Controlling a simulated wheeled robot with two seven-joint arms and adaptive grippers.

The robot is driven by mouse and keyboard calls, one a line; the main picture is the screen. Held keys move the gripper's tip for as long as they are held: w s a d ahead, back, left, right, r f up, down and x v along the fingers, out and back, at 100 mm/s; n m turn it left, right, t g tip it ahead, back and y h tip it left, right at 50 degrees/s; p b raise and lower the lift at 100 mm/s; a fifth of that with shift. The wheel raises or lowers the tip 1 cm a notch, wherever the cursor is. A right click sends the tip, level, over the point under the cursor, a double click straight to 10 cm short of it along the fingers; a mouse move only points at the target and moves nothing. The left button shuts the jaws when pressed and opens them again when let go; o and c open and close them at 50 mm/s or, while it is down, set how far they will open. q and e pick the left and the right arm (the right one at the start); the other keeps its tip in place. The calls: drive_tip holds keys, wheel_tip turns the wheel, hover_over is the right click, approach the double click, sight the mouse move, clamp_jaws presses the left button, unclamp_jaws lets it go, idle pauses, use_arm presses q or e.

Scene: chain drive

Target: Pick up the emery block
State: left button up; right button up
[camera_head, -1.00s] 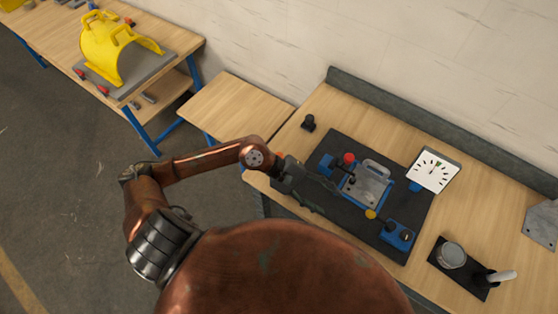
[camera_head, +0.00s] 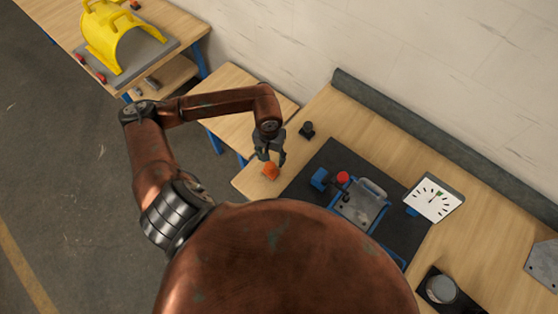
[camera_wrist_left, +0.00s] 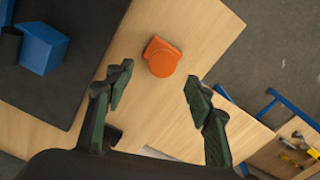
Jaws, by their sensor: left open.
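An orange block with a rounded top (camera_head: 270,170), likely the emery block, sits on the bare wood near the left end of the workbench. It also shows in the left wrist view (camera_wrist_left: 162,57), ahead of the fingertips. My left gripper (camera_head: 269,156) points down just above and beside it. The left wrist view shows the left gripper (camera_wrist_left: 157,88) open and empty, its two fingers apart with the block beyond the gap, not touching it. My right gripper is not in view.
A dark mat (camera_head: 310,180) with a blue and grey fixture (camera_head: 360,205) lies right of the block. A small black part (camera_head: 307,130) stands behind it. A lower wooden table (camera_head: 235,105) adjoins on the left.

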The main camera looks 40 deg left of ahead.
sight(271, 165)
use_arm(q)
drive_tip(key=shift+w+a+f, duration=0.15)
drive_tip(key=shift+f, duration=0.15)
drive_tip(key=f+p, duration=0.1)
drive_tip(key=f, duration=0.2)
drive_tip(key=shift+s+f+p, duration=0.15)
drive_tip(key=shift+s+p, duration=0.05)
drive_tip(key=shift+p, duration=0.1)
wheel_tip(271, 165, down, 3)
drive_tip(key=shift+r+p, duration=0.2)
drive_tip(key=shift+p, duration=0.25)
drive_tip(key=shift+f, duration=0.6)
drive_tip(key=c, duration=0.9)
clamp_jaws()
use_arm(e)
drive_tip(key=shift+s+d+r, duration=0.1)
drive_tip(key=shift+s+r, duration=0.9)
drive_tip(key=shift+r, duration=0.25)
